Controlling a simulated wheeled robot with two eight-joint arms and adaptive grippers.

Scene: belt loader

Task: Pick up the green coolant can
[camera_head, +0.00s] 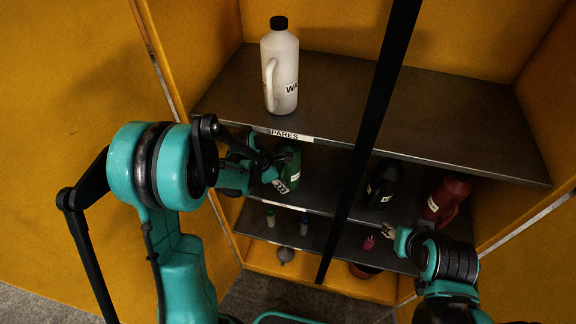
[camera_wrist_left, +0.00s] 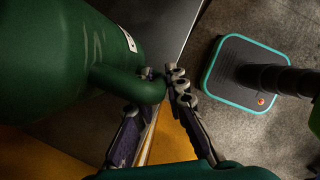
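The green coolant can (camera_head: 290,168) stands on the middle shelf at its left end, partly hidden behind my left arm. In the left wrist view its big green body (camera_wrist_left: 60,60) fills the left side, with its handle (camera_wrist_left: 130,84) reaching right. My left gripper (camera_head: 268,168) is at the can. In the left wrist view its fingertips (camera_wrist_left: 162,82) meet the outer part of the handle from both sides and look closed on it. My right gripper (camera_head: 390,232) is low at the right, in front of the shelves; its fingers are too small to read.
A white bottle (camera_head: 281,70) stands on the top shelf (camera_head: 430,105). A dark container (camera_head: 383,185) and a red jug (camera_head: 446,200) stand right on the middle shelf. Small bottles (camera_head: 270,217) stand below. A black upright post (camera_head: 368,140) crosses in front of the shelves.

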